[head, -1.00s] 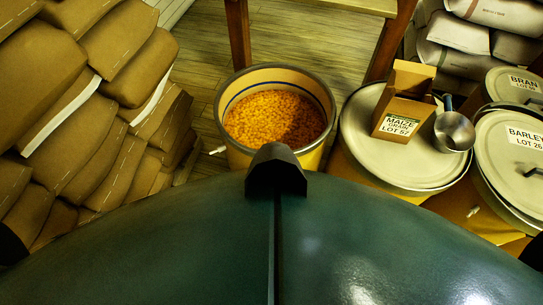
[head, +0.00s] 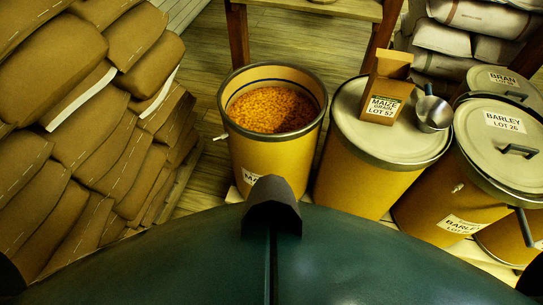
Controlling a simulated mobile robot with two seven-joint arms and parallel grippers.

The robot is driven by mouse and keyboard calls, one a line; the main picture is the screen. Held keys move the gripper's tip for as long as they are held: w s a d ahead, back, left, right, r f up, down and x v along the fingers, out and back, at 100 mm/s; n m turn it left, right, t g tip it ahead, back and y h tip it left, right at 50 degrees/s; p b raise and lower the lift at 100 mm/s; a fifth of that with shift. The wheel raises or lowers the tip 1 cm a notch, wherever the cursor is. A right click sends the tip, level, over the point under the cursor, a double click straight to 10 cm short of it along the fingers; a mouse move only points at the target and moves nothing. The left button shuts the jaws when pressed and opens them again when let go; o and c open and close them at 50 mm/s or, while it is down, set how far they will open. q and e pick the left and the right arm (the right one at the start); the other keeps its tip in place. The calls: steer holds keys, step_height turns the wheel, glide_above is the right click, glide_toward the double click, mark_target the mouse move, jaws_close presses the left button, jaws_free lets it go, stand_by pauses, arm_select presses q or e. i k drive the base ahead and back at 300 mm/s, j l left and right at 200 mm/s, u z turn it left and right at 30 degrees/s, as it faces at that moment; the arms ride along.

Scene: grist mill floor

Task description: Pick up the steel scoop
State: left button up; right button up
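The steel scoop (head: 433,113) rests on the closed lid (head: 360,130) of a yellow drum, at the right of the head view. Its round bowl is toward me and its short handle points away. It sits just right of an open-topped cardboard box (head: 386,87) labelled maize, lot 57. Neither gripper shows; only dark parts of my own body fill the bottom and the lower corners of the view.
An open drum (head: 268,150) of maize grain (head: 270,108) stands left of the scoop's drum. A barley drum (head: 492,150) and a bran drum (head: 502,80) stand right. Stacked brown sacks (head: 75,120) fill the left. A wooden table (head: 310,10) stands behind.

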mark_target(433, 114)
steer(key=z, duration=1.25)
